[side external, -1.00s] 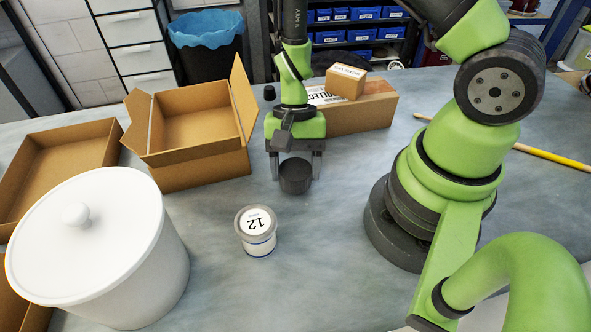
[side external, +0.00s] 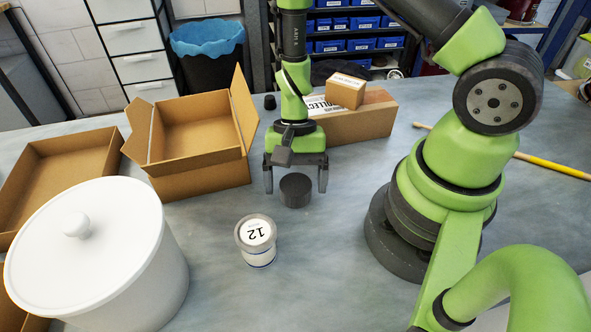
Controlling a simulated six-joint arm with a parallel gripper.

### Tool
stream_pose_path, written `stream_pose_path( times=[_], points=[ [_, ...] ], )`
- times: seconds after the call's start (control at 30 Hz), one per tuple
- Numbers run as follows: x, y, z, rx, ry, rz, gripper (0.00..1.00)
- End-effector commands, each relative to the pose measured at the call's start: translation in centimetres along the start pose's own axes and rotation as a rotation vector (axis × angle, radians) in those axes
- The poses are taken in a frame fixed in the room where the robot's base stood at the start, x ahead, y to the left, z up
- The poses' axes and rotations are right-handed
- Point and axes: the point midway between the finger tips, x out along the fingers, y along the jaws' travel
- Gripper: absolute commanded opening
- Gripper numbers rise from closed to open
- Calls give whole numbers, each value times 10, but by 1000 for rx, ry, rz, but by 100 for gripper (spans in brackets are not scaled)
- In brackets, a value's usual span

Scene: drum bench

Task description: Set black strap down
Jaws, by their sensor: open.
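The black strap (side external: 295,191) shows as a short, dark, round coil-like piece on the grey bench, in front of my arm. It appears to rest upright on the bench top. My gripper (side external: 296,187) is just above and around it, pointing down. Its two fingers are spread wide, one on each side of the strap, with a visible gap to both sides. The gripper is open and holds nothing. The far side of the strap is hidden from this view.
A small tub marked 12 (side external: 257,240) stands in front. A white lidded drum (side external: 85,255) is at the left. Open cardboard boxes (side external: 200,160) stand behind it. A closed carton (side external: 375,118) bears a small box (side external: 345,90). A yellow stick (side external: 550,166) lies right.

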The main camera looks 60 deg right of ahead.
Motion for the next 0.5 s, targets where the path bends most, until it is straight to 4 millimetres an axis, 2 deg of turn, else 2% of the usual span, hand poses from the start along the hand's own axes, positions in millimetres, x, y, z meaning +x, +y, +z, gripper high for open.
stream_pose_path(
  times=[0.3,0.5],
  points=[
    [-38,-1,-1,-2,3,-6,85],
    [-52,0,0,-1,2,-1,85]
  ],
)
